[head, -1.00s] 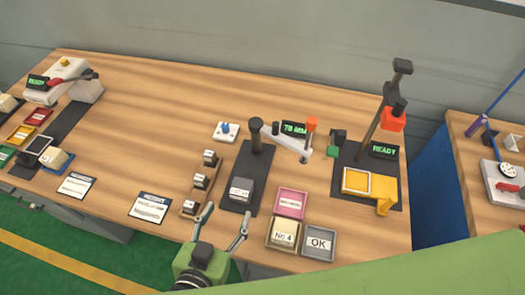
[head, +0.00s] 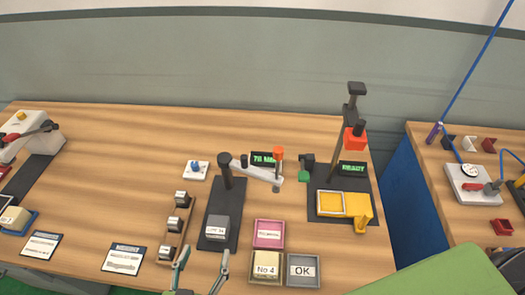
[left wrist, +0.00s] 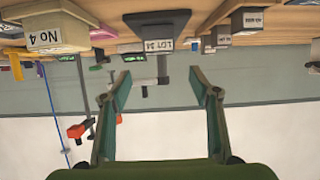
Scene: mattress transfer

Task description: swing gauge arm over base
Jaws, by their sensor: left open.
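The pale gauge arm (head: 258,172) extends right from a dark post (head: 226,172) and carries an orange-topped knob (head: 278,153) at its outer end. The dark base plate (head: 212,243) lies in front of the post, with a grey labelled block (head: 217,227) on it. The arm points off to the right of this base. My left gripper (head: 205,253) is open and empty at the table's front edge, by the base's near end. In the left wrist view its spread fingers (left wrist: 160,74) show with the LOT 34 block (left wrist: 187,44) beyond. My right gripper is out of view.
A rack (head: 172,230) with several small blocks stands left of the base. A pink tray (head: 269,226), a No 4 block (head: 266,263) and a grey OK tray (head: 303,282) lie to the right. A tall stand (head: 336,150) rises behind them. The table's left middle is clear.

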